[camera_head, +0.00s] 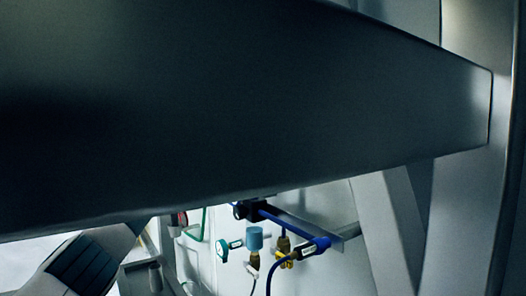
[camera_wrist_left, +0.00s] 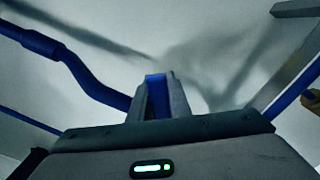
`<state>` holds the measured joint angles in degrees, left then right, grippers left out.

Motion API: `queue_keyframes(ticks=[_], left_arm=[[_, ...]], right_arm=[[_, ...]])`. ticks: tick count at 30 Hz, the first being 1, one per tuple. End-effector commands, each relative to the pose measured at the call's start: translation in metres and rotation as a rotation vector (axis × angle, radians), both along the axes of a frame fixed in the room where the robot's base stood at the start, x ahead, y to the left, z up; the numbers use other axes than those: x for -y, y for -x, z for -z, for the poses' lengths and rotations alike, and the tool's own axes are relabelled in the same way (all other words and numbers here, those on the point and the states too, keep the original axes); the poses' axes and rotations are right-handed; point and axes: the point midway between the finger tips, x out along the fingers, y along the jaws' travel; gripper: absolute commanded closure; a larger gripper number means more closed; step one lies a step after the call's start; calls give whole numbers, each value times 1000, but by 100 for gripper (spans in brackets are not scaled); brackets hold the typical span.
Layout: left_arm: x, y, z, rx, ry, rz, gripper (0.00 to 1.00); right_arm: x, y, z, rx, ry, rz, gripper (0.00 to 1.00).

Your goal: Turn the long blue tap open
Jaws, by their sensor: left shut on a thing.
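In the left wrist view, my left gripper (camera_wrist_left: 155,82) has its two grey fingers closed around a blue piece (camera_wrist_left: 155,86), which shows between the tips. It appears to be part of the long blue tap, though most of it is hidden by the fingers. In the head view, a long blue bar (camera_head: 290,223) runs down to the right from a black fitting to a blue part with a white label (camera_head: 320,243). My left arm comes in at the lower left and goes behind a dark panel, so its gripper cannot be made out there. My right gripper is in neither view.
A large dark panel (camera_head: 250,110) blocks most of the head view. Below it are a light-blue knob (camera_head: 254,238), a teal round part (camera_head: 222,250), brass and yellow fittings (camera_head: 287,259) and thin hoses. In the wrist view, a curved blue pipe (camera_wrist_left: 80,75) runs on the left.

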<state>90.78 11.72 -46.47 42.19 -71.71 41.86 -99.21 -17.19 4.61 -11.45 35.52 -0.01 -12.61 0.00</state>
Motion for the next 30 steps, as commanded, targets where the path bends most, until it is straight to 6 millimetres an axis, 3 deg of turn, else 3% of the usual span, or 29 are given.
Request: queue_keyframes(ticks=[1,3,17,25,30], left_arm=[[0,0,1,-2,-1,0,76],[0,0,1,-1,-1,0,64],[-5,3,1,1,0,-1,64],[-27,19,6,3,-3,-1,64],[-52,36,7,4,-3,-3,64]], right_arm=[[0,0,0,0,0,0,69],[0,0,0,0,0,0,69],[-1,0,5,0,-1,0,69],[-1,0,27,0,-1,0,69],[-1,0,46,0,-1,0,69]])
